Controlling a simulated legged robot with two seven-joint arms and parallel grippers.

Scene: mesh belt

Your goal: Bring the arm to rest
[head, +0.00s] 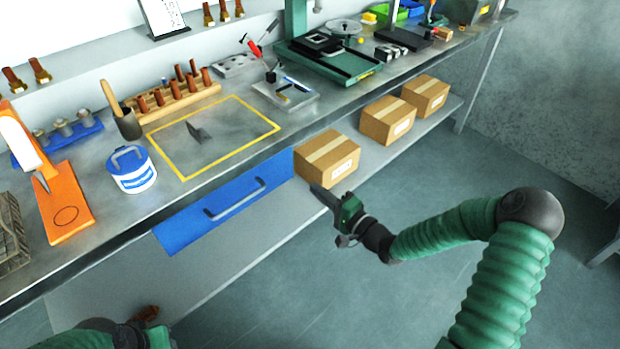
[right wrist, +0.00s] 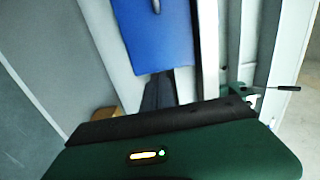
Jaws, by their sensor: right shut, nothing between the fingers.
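My right gripper (head: 322,193) is shut and empty. It hangs in front of the workbench, just in front of the lower shelf and near the nearest cardboard box (head: 327,160). Whether it touches the box or the shelf I cannot tell. My right arm (head: 450,228) comes in from the right, bent at a dark elbow joint. In the right wrist view my green gripper body fills the bottom, and the blue drawer front (right wrist: 158,35) shows above it. Part of my left arm (head: 100,338) shows at the bottom left of the head view; its fingers are not clear.
The blue drawer (head: 222,212) with its handle is under the bench top. Two more boxes (head: 388,120) (head: 425,95) stand on the lower shelf. A white-blue tub (head: 132,170) stands near the bench edge. The floor (head: 300,290) in front is clear.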

